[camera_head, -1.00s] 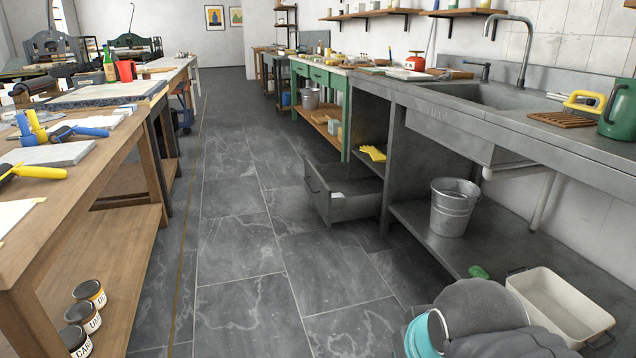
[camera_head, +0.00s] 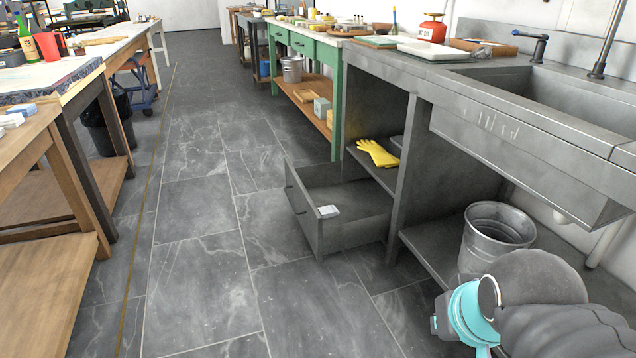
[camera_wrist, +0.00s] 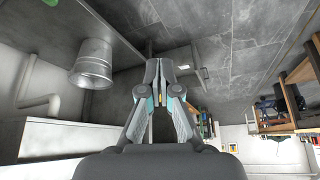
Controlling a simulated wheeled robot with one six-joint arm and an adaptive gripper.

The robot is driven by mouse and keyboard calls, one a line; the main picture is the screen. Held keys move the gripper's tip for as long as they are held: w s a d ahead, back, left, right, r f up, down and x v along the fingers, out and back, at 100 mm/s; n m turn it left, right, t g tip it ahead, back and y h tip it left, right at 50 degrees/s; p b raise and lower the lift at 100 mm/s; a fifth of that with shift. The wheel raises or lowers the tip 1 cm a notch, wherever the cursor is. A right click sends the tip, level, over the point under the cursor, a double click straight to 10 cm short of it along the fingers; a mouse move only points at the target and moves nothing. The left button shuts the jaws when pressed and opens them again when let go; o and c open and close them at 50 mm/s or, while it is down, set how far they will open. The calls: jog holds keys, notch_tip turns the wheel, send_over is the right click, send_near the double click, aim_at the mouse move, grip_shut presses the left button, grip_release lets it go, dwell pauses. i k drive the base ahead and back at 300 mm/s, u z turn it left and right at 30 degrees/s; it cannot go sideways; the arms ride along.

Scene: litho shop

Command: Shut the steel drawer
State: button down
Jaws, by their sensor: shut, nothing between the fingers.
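The steel drawer (camera_head: 322,240) stands pulled out into the aisle, low in the steel sink unit (camera_head: 404,190). Its front faces left, and a small white item (camera_head: 328,211) lies at its near edge. In the head view only my arm shows at the lower right, to the right of and nearer than the drawer; my fingers are out of that view. In the wrist view my gripper (camera_wrist: 158,65) is shut and empty, its fingertips together. A small white patch (camera_wrist: 183,67) shows beyond the fingers on the right; the drawer itself is hard to make out there.
A metal bucket (camera_head: 492,240) stands on the unit's lower shelf, close to my arm. Yellow gloves (camera_head: 377,153) lie on the shelf above the drawer. A green table (camera_head: 335,100) stands behind. The tiled aisle left of the drawer is clear, up to the wooden bench (camera_head: 50,200).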

aim_at(364, 208)
jog(key=u, duration=0.1)
jog(key=i, duration=1.4)
jog(key=u, duration=0.15)
